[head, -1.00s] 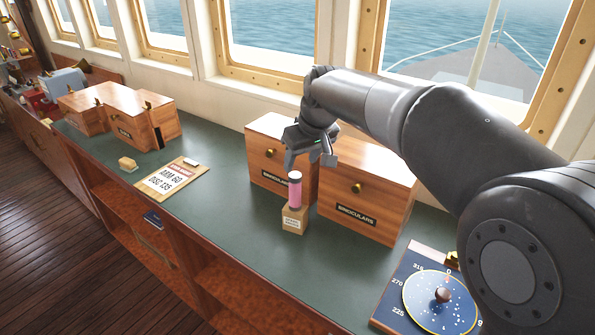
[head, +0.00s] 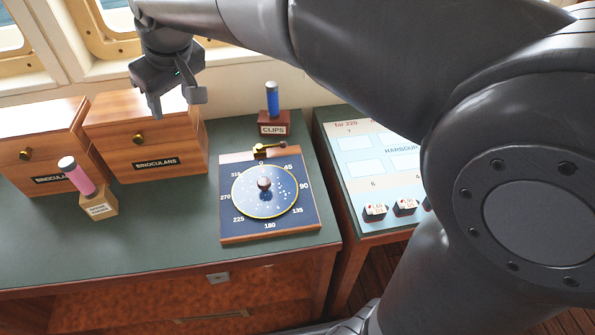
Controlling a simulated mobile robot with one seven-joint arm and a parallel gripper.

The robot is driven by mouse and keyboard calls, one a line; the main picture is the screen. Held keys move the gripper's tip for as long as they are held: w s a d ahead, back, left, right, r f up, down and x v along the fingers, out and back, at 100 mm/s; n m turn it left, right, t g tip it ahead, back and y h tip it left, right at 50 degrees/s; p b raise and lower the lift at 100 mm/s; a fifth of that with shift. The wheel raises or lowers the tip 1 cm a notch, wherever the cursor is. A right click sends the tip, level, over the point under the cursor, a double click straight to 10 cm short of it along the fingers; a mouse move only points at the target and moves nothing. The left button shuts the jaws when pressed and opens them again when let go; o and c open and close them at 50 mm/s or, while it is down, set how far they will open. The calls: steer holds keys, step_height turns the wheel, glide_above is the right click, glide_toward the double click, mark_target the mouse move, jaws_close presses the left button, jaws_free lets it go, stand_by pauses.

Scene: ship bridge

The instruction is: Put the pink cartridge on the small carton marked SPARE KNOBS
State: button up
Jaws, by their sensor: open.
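The pink cartridge (head: 78,177), with a pale top and dark bands, stands on the small carton (head: 99,203) at the left of the counter. The carton's label is small; it appears to read SPARE KNOBS. My gripper (head: 178,108) is open and empty, in front of the right binoculars box and above the counter. It is up and to the right of the cartridge and apart from it.
Two wooden binoculars boxes (head: 168,160) stand behind the carton. A blue cartridge (head: 273,98) stands on the CLIPS box (head: 274,125). A dial board (head: 271,225) lies on the counter; a harbour board (head: 349,147) is at right. The front counter (head: 150,240) is clear.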

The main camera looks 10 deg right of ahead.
steer(key=s+d+f+m+t+h, duration=0.15)
steer(key=s+d, duration=0.25)
steer(key=d, duration=0.5)
steer(key=s+d+m, duration=0.3)
steer(key=d, duration=0.5)
steer(key=s+d+f+m+h, duration=0.1)
steer(key=s+d+f+m, duration=0.3)
steer(key=s+d+f, duration=0.3)
steer(key=shift+s+d, duration=1.5)
steer(key=shift+d, duration=0.35)
steer(key=shift+h, duration=0.25)
